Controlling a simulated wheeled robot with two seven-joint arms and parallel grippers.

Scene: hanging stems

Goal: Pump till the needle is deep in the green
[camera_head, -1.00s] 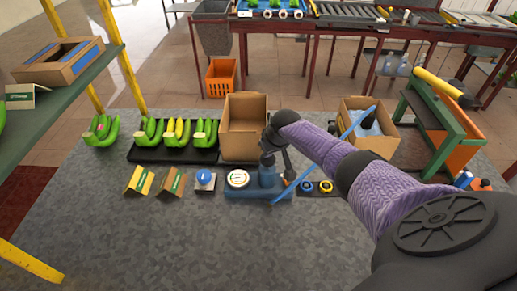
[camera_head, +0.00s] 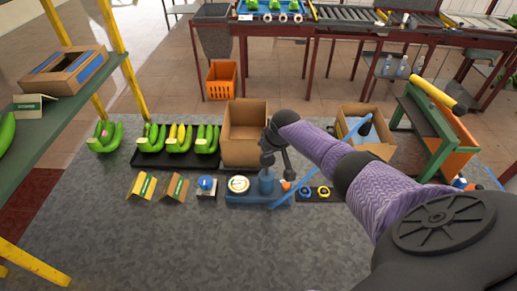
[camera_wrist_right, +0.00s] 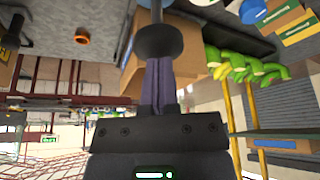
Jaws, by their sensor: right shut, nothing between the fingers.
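The pump has a blue base (camera_head: 232,200) on the grey mat, with a round white-faced gauge (camera_head: 238,184) at its left and a blue cylinder (camera_head: 267,184) at its right. The needle and the green band are too small to read. My right gripper (camera_head: 268,158) is over the blue cylinder. In the right wrist view its narrow fingers (camera_wrist_right: 158,88) are shut and empty, pointing at a dark round knob (camera_wrist_right: 158,42) on a rod. I cannot tell whether they touch it. My left gripper is not in view.
A blue bar (camera_head: 300,184) slants past the pump. A small panel with yellow rings (camera_head: 316,197) is to its right and a blue button box (camera_head: 207,186) to its left. A cardboard box (camera_head: 243,145) and banana tray (camera_head: 150,162) stand behind. The front mat is clear.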

